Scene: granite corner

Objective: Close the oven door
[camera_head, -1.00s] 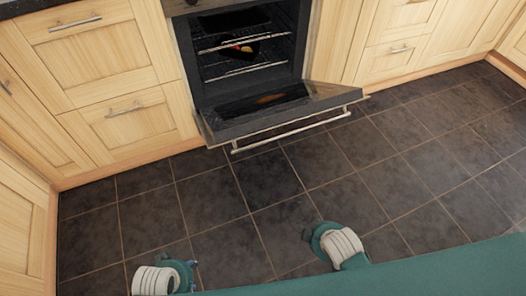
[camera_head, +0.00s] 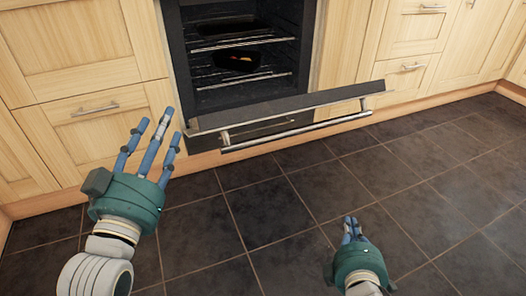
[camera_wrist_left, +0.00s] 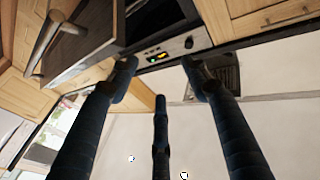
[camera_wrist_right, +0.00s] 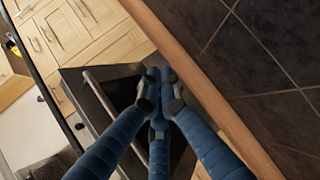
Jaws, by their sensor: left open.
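The oven door (camera_head: 290,108) hangs open, tilted outward from the oven (camera_head: 240,60), with its long metal handle (camera_head: 295,132) along the outer side. My left gripper (camera_head: 152,140) is open, its blue fingers spread, left of the door and apart from it. In the left wrist view the fingers (camera_wrist_left: 158,80) hold nothing, and the oven handle (camera_wrist_left: 48,38) shows at the upper left. My right gripper (camera_head: 351,230) is low over the floor, in front of the door and apart from it. Its fingertips (camera_wrist_right: 158,92) are together and empty. The handle also shows in the right wrist view (camera_wrist_right: 112,112).
Inside the oven are wire racks (camera_head: 245,43) and a dark dish (camera_head: 243,61) with food. Wooden cabinets with drawers (camera_head: 95,118) flank the oven. The dark tiled floor (camera_head: 270,215) in front is clear.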

